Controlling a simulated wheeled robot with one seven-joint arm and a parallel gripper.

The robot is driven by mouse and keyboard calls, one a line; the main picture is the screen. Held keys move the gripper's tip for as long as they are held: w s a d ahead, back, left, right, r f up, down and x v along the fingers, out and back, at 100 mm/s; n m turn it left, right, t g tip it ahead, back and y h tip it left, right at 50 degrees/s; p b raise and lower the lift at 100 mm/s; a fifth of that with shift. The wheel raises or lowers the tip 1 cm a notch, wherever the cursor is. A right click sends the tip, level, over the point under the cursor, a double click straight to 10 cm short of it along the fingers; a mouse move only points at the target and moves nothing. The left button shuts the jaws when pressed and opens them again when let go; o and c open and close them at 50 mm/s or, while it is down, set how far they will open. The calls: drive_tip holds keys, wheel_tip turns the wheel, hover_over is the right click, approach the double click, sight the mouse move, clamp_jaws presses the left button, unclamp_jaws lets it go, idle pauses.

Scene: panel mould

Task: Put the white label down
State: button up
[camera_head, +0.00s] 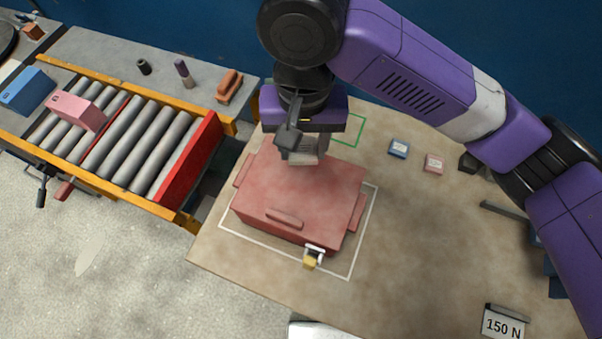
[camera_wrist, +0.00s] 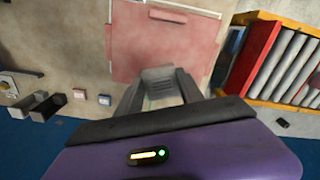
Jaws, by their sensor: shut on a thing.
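My gripper (camera_head: 305,158) hangs above the rear part of the closed reddish mould box (camera_head: 300,194). Its two fingers (camera_wrist: 160,90) are shut on the white label (camera_wrist: 160,76), a small pale block that looks grey in shadow. In the head view only part of the label shows, below the jaws. Whether its underside touches the mould's top, I cannot tell. A blue label (camera_head: 399,148) and a pink label (camera_head: 433,163) lie on the bench to the right.
The mould stands inside a white outline (camera_head: 229,231) on the bench, with a yellow padlock (camera_head: 311,260) at its front. A green outline (camera_head: 361,131) lies behind. A roller conveyor (camera_head: 130,137) carrying boxes runs on the left. A "150 N" sign (camera_head: 503,325) stands front right.

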sight(303, 182)
wheel_tip(303, 182, down, 12)
drive_tip(key=shift+r, duration=0.1)
idle(0.4)
drive_tip(key=o, duration=1.3)
drive_tip(key=shift+f, duration=0.2)
drive_tip(key=shift+r, duration=0.1)
wheel_tip(303, 182, up, 12)
drive_tip(key=shift+r, duration=0.1)
